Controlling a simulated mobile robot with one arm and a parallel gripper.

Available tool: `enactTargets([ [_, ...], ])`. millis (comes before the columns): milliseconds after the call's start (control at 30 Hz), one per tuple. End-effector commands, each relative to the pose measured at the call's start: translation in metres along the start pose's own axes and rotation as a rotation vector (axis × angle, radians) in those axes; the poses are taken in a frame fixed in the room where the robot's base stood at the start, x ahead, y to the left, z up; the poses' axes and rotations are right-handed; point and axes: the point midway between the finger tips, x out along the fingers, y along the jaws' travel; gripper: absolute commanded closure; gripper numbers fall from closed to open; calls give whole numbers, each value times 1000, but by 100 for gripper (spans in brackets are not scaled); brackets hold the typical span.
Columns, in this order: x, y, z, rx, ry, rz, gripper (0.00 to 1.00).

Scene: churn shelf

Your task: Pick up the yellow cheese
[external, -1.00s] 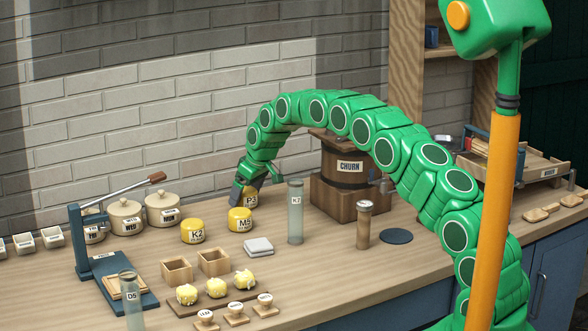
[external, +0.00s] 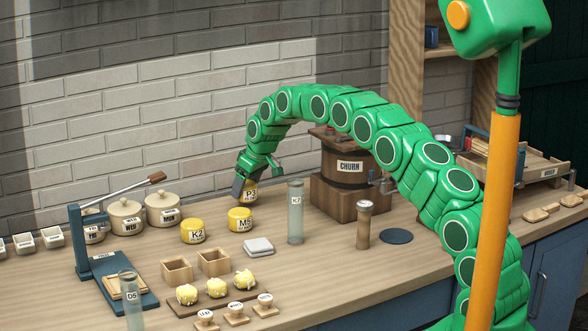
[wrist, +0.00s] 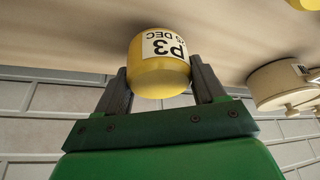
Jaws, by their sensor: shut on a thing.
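The yellow cheese labelled P3 (external: 250,195) is a short round wheel with a white label, at the back of the counter left of the churn. My gripper (external: 246,188) is shut on it, coming down from above. In the wrist view the P3 cheese (wrist: 160,75) sits between the two dark fingers (wrist: 160,88), its label upside down. It seems to be just above the counter, but the gap is too small to tell surely. Two similar yellow cheeses, K2 (external: 193,231) and M5 (external: 240,220), stand on the counter in front.
The wooden churn (external: 345,170) on its block is close on the right. Lidded crocks (external: 163,209) and a blue press (external: 112,275) are on the left. The brick wall is close behind.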

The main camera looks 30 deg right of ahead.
Motion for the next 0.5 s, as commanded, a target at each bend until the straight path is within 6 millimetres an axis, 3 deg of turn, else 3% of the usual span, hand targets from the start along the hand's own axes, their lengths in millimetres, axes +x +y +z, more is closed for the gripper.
enactTargets([
  [100,-13,0,-6,0,4,1,66],
  [500,-42,-7,4,0,-1,-1,67],
])
